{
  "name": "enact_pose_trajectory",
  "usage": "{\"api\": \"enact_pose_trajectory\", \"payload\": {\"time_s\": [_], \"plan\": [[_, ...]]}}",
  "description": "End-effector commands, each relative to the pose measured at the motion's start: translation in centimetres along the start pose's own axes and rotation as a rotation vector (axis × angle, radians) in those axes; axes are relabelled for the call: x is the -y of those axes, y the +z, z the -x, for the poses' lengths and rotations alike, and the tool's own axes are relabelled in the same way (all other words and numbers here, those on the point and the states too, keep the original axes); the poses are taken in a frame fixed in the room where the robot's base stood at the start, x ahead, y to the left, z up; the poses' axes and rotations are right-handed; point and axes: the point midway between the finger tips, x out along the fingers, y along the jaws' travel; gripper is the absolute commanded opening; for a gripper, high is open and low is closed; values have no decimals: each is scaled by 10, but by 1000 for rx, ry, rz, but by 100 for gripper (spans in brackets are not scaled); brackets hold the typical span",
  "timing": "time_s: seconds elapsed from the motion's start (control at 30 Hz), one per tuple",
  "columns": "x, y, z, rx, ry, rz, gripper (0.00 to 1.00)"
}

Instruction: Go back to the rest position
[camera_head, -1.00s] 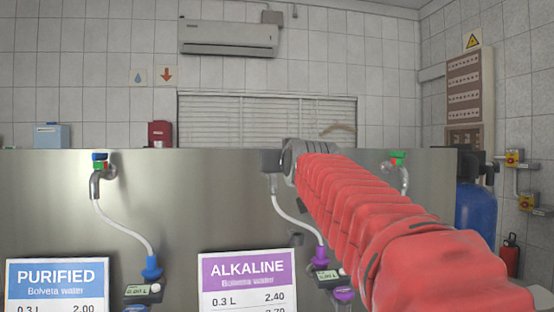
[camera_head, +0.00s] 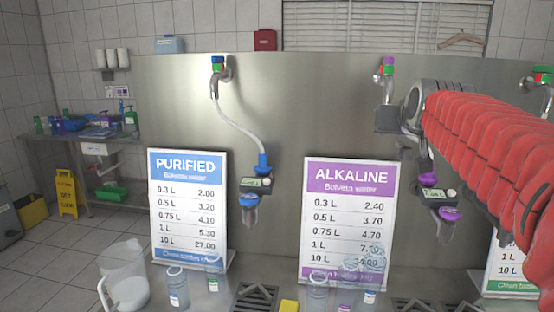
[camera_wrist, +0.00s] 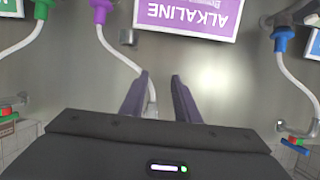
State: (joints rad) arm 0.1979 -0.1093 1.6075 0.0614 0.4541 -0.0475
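My red-sleeved arm reaches in from the right in the head view, its grey wrist and dark gripper (camera_head: 390,118) at the steel panel (camera_head: 300,95). The gripper is close below the alkaline tap's purple and green handle (camera_head: 387,68). In the wrist view my gripper (camera_wrist: 159,84) has its two dark fingers apart. A white hose end (camera_wrist: 152,98) shows between them; I cannot tell whether they touch it. The upside-down ALKALINE sign (camera_wrist: 188,14) is beyond the fingers; it stands upright in the head view (camera_head: 348,195).
The PURIFIED sign (camera_head: 188,180), its tap (camera_head: 220,80) and blue nozzle (camera_head: 262,162) are to the left. Clear bottles (camera_head: 178,290) and a white jug (camera_head: 125,292) stand along the front. A yellow floor sign (camera_head: 67,192) stands at the far left, with open floor nearby.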

Motion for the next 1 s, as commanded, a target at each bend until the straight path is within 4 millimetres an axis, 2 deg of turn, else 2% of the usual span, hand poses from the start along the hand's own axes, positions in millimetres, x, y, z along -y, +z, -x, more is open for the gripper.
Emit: {"api": "enact_pose_trajectory", "payload": {"time_s": [0.03, 0.1, 0.27, 0.6, 0.8, 1.0], "plan": [[2, 22, 3, 45, -3, 1, 29], [6, 52, 8, 110, -8, 1, 29], [14, 118, 26, 249, -19, 6, 29], [29, 253, 86, 510, -42, 32, 29], [35, 325, 129, 637, -57, 55, 29], [38, 385, 168, 725, -72, 83, 29]]}}
